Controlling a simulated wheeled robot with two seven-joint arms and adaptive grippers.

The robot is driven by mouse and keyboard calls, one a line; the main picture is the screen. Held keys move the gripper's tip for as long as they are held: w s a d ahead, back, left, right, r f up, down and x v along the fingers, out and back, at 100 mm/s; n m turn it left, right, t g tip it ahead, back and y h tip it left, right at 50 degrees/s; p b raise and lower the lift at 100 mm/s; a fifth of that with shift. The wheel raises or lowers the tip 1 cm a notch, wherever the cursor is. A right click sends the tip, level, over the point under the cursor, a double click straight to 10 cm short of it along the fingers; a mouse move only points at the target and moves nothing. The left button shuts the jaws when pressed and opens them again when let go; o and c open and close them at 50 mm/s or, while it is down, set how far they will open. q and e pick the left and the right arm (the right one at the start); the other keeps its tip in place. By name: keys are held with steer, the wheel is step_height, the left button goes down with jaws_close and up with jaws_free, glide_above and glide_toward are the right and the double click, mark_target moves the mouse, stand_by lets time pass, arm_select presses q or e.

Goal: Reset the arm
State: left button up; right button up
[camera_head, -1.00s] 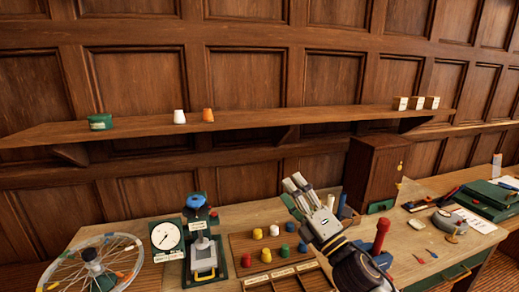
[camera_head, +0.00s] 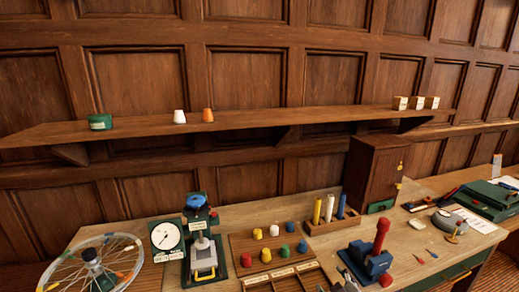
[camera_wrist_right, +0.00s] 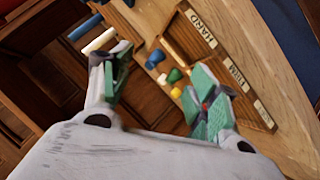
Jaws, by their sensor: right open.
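My right gripper (camera_wrist_right: 163,82) shows in the right wrist view with its two green-padded fingers spread apart. Nothing is between the pads that touches them. Coloured pegs on the bench show beyond the fingers, apart from them. In the head view the right arm is out of the picture, except perhaps a small dark piece at the bottom edge. My left gripper is in neither view.
The bench holds a spoked wheel (camera_head: 63,269), a dial gauge (camera_head: 166,237), a press (camera_head: 203,257), a peg board (camera_head: 236,243), a blue-and-red tool (camera_head: 371,262) and a wooden cabinet (camera_head: 374,172). A wall shelf (camera_head: 245,120) runs above with small items on it.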

steer(key=s+d+f+m+g, duration=0.1)
steer(key=s+f+m+g, duration=0.25)
steer(key=s+f, duration=0.4)
steer(key=s+f+m+g, duration=0.2)
steer(key=s+f+g, duration=0.3)
steer(key=s, duration=0.5)
step_height(320, 180, down, 33)
steer(key=s, duration=0.3)
steer(key=s+d+f+g, duration=0.1)
steer(key=s+d+f, duration=0.1)
steer(key=s+f, duration=0.7)
steer(key=s+d+f+g, duration=0.1)
steer(key=s+d+f, duration=0.1)
steer(key=s+f, duration=0.8)
steer(key=s, duration=0.2)
steer(key=shift+s, duration=0.35)
steer(key=shift+n, duration=0.25)
